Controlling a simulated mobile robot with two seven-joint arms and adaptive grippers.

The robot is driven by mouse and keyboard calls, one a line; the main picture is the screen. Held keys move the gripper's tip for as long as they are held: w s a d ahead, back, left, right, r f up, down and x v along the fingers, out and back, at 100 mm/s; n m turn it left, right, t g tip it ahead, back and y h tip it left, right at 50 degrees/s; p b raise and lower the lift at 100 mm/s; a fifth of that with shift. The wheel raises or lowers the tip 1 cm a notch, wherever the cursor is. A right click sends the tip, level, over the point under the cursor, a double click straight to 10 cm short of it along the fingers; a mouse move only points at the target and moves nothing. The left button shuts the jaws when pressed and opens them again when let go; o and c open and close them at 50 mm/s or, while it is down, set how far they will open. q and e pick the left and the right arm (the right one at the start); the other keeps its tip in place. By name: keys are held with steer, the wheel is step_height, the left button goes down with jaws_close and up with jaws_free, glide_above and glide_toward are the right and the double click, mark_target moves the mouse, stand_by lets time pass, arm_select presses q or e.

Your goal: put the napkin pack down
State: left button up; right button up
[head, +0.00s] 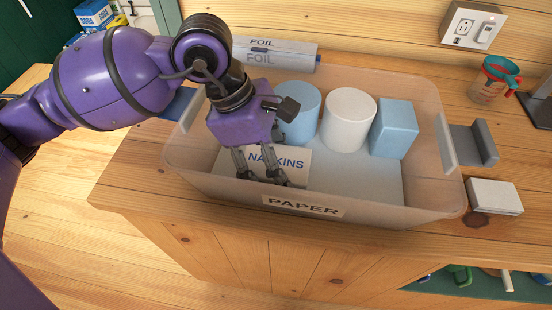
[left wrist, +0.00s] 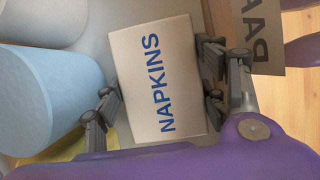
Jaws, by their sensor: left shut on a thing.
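The napkin pack (head: 294,170) is a cream-white box with "NAPKINS" in blue letters. It is inside the clear plastic bin (head: 438,195) labelled PAPER, in its front left part. My left gripper (head: 260,176) reaches down into the bin from above and is shut on the pack. In the left wrist view the pack (left wrist: 158,112) sits between the two fingers, with its lettered face toward the camera. I cannot tell whether its underside touches the bin floor. My right gripper is not in view.
The bin also holds a blue roll (head: 300,112), a white roll (head: 348,119) and a blue box (head: 394,129) along its back. The bin floor right of the pack is clear. Foil boxes (head: 290,52) stand behind; a small white box (head: 495,196) lies right of the bin.

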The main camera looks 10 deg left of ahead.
arm_select(q)
steer(key=o, duration=1)
steer(key=shift+f, duration=0.1)
steer(key=shift+c, duration=0.2)
steer(key=v, duration=1.2)
